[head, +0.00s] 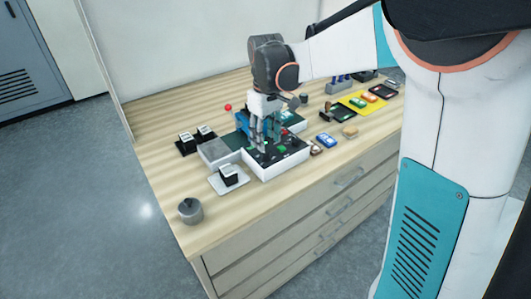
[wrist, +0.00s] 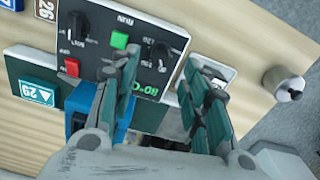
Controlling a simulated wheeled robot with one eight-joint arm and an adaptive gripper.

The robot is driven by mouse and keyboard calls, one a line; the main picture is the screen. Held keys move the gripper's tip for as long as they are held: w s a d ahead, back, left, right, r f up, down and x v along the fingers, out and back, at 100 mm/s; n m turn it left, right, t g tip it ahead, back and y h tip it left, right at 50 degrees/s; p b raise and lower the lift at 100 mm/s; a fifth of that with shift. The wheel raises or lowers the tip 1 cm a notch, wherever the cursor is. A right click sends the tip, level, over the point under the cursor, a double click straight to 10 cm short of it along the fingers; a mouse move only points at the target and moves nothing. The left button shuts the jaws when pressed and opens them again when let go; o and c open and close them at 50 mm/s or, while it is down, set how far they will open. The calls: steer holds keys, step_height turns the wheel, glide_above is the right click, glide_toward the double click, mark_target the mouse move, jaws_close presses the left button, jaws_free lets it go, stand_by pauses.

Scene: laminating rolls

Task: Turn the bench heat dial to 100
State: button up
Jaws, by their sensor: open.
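The black control panel (wrist: 112,52) sits on a white box (head: 277,171) on the bench. In the wrist view it shows upside down, with a dark dial (wrist: 159,52) that appears to be the heat dial, its small scale marks partly legible. A green readout (wrist: 146,88) shows 80°C. A second dark dial (wrist: 77,27) is at the panel's other end. My gripper (wrist: 161,68) is open over the panel, its fingers on either side of the first dial's near side. I cannot tell whether they touch it. In the head view my gripper (head: 264,138) points down over the panel.
The panel also has a green button (wrist: 119,40) and a red button (wrist: 72,67). A grey cylinder with a knob (head: 190,210) stands near the bench's front left corner. Black-and-white blocks (head: 187,143) are at the left. A yellow mat (head: 366,103) lies at the right.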

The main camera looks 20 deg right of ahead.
mark_target(266, 153)
step_height(266, 153, down, 5)
steer(key=shift+f+b, duration=0.15)
steer(key=shift+b, duration=0.6)
jaws_close()
